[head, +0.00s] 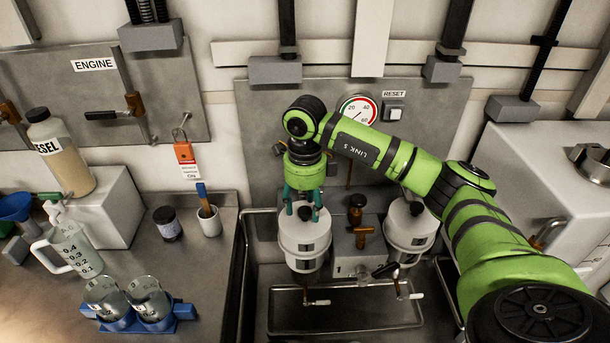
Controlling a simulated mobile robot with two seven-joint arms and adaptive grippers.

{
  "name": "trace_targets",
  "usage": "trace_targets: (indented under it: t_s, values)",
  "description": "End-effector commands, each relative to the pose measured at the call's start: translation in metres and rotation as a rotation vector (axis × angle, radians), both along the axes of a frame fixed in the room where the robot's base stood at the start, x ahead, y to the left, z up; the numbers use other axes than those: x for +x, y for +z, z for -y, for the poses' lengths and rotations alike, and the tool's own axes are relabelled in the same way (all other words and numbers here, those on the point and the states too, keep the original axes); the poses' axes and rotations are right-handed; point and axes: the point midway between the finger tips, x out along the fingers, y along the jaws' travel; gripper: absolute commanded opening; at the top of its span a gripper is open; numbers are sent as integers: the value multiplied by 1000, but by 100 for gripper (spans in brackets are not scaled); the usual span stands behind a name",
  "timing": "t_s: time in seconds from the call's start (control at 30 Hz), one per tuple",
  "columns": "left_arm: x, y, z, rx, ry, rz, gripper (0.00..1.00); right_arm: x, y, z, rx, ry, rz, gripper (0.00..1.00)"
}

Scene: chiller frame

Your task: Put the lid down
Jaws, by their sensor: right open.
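My right gripper (302,212) points down with its teal fingers open, one on each side of the dark knob of a white lid (303,226). The lid is on top of the left white canister (304,258); from this view it looks seated level, but I cannot tell whether a small gap remains. Whether the fingers touch the knob is not clear. A second white canister (411,240) stands to the right with a similar knobbed top, partly behind my right arm. My left gripper is not in view.
A valve block (356,253) with a brown-handled valve stands between the canisters, above a metal drip tray (345,318). A pressure gauge (359,109) and reset button (392,110) are on the back panel. Beakers (148,300), a jug (72,246) and a diesel bottle (60,152) stand left.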

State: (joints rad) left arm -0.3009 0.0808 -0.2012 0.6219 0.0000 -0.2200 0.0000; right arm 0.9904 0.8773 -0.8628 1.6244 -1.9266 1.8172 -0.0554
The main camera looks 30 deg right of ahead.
Motion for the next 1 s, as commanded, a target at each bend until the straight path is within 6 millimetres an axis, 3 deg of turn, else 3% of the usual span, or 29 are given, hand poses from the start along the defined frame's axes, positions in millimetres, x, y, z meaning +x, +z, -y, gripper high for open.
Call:
trace_targets:
  t_s: [0.27, 0.43, 0.63, 1.0]
  values:
    - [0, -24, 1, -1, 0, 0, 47, 2, 64, 0, 2, 1, 11, 55]
    - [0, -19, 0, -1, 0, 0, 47, 1, 95, 1, -1, -1, 7, 55]
    - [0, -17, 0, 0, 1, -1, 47, 1, 108, 0, 1, -1, 4, 55]
    - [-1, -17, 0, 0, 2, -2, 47, 1, 110, 0, 1, -1, 3, 55]
